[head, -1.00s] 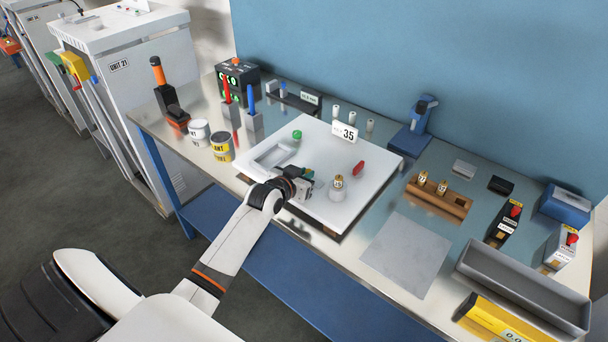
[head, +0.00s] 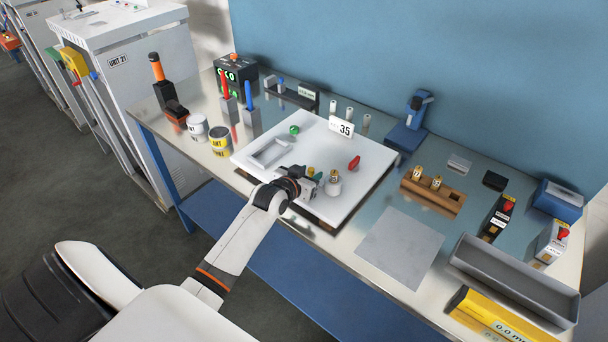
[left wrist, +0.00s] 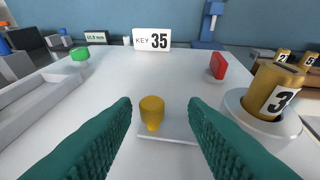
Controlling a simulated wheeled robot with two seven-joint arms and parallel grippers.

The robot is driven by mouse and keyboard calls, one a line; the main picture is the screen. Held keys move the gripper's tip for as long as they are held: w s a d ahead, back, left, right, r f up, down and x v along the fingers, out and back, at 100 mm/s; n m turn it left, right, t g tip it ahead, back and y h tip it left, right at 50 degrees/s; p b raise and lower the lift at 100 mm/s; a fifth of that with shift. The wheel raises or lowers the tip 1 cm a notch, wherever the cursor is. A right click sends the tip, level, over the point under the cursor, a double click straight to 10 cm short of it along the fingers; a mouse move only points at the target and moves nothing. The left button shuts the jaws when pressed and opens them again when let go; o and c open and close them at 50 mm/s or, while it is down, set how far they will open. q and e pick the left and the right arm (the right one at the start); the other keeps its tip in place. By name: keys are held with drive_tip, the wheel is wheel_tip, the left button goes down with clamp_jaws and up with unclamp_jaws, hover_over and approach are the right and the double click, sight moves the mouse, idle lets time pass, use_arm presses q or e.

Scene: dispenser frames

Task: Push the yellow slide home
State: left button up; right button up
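The yellow slide shows as a round-topped yellow knob (left wrist: 152,112) on a flat pale plate, on the white panel (head: 262,188). In the head view the knob (head: 311,172) is just past my left gripper (head: 309,184). In the left wrist view my gripper (left wrist: 160,106) is open, its two green-ridged fingers apart, with the knob showing in the gap between their tips. Whether they touch the knob I cannot tell. A brass cylinder marked 3 (left wrist: 278,92) stands in a white collar to the right. My right gripper is not in view.
A red knob (head: 354,162) and a green button (head: 294,130) sit on the panel. A KEY 35 sign (head: 341,128) stands at its back edge. A recessed tray (left wrist: 30,108) lies left. A wooden rack (head: 432,196) and grey mat (head: 400,248) are right of the panel.

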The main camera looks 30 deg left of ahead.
use_arm(q)
drive_tip(key=shift+s, duration=0.35)
drive_tip(key=b+v, duration=0.1)
drive_tip(key=v, duration=1)
drive_tip(key=shift+s+d+r, duration=0.1)
